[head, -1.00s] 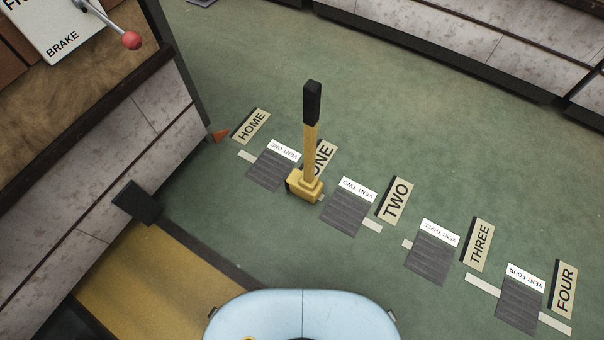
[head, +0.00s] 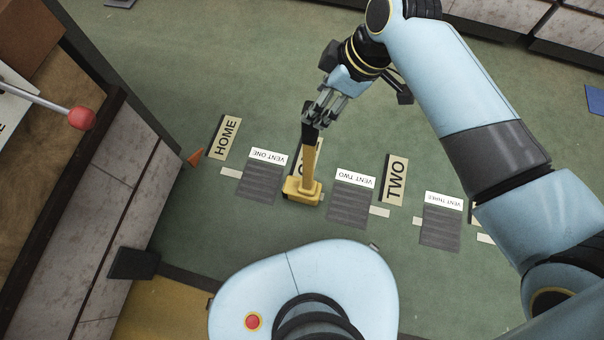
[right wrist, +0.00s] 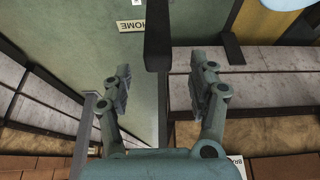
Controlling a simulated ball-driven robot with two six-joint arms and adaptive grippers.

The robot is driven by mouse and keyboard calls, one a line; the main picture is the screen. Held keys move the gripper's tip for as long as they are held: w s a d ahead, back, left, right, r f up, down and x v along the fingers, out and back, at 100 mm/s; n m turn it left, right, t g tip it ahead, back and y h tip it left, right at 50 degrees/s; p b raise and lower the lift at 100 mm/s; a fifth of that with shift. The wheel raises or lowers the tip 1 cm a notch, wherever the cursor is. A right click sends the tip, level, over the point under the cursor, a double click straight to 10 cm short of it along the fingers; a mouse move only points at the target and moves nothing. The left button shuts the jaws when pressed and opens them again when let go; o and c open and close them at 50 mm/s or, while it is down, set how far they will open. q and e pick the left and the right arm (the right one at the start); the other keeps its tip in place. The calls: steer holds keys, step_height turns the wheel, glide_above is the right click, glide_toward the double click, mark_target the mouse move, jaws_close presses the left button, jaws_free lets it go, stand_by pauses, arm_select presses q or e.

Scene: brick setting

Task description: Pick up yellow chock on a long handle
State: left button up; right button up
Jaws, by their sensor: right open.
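The yellow chock (head: 302,191) rests on the green floor between the VENT ONE and VENT TWO grates. Its long handle (head: 309,155) stands up, yellow below with a black grip on top. My right gripper (head: 324,112) is open at the black grip, partly covering its top. In the right wrist view the black grip (right wrist: 158,38) reaches down between the two spread fingers (right wrist: 163,85), with space on both sides. The chock's yellow head cannot be made out there. My left gripper is not in view.
Floor signs HOME (head: 225,138) and TWO (head: 395,180) lie flat near the vents. A lever with a red knob (head: 81,118) sticks out at the left. The floor behind the chock is open.

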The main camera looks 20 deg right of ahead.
steer(key=b+x, duration=0.1)
steer(key=x, duration=0.2)
steer(key=shift+f, duration=0.2)
steer(key=shift+w+a+f, duration=0.1)
steer(key=shift+a+f, duration=0.1)
steer(key=shift+f, duration=0.35)
steer(key=b+x, duration=0.2)
steer(key=x, duration=0.2)
steer(key=shift+w+f+b, duration=0.15)
steer(key=shift+f+b, duration=0.15)
steer(key=shift+b, duration=0.05)
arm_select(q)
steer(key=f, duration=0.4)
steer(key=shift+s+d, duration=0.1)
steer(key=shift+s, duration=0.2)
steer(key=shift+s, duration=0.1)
arm_select(e)
jaws_close()
steer(key=shift+w+r, duration=0.15)
